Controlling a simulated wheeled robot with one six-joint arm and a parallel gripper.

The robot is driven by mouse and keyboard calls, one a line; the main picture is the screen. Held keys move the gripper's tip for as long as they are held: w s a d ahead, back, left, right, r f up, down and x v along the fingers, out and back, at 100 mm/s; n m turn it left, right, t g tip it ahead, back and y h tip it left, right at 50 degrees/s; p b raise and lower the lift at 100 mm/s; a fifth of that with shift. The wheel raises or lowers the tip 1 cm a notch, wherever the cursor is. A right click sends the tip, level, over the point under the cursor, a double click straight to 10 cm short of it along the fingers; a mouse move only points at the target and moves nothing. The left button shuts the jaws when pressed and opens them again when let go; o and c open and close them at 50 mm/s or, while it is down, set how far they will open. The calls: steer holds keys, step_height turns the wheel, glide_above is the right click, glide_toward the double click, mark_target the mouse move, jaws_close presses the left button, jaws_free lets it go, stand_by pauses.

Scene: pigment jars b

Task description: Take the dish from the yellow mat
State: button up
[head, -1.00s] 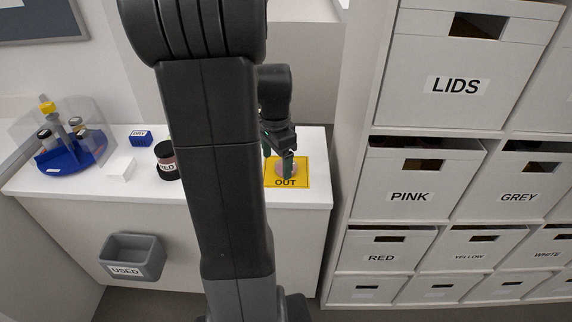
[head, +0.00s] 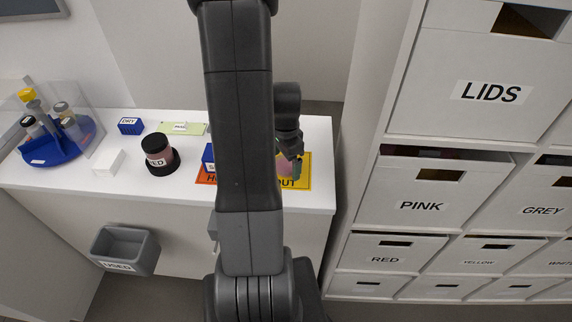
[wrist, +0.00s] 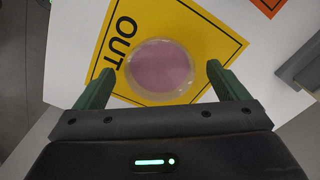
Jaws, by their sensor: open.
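The dish (wrist: 160,66) is round and clear-rimmed with pink contents. It sits on the yellow mat (wrist: 209,38) marked OUT. In the wrist view my gripper (wrist: 160,72) is open, with one green finger on each side of the dish and gaps between fingers and rim. I cannot tell how high the fingers are above the mat. In the head view my gripper (head: 289,160) is over the yellow mat (head: 304,171) and partly hides the dish; my arm covers the mat's left part.
An orange mat (head: 204,179) and a blue block (head: 208,157) are partly behind my arm. A dark-lidded RED jar (head: 160,155), white block (head: 108,162), green card (head: 182,129) and blue DRY block (head: 130,126) stand left. Labelled bins fill the shelf (head: 395,137) at right.

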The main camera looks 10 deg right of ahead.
steer(key=shift+f, duration=0.15)
steer(key=c, duration=1)
steer(key=shift+c, duration=0.2)
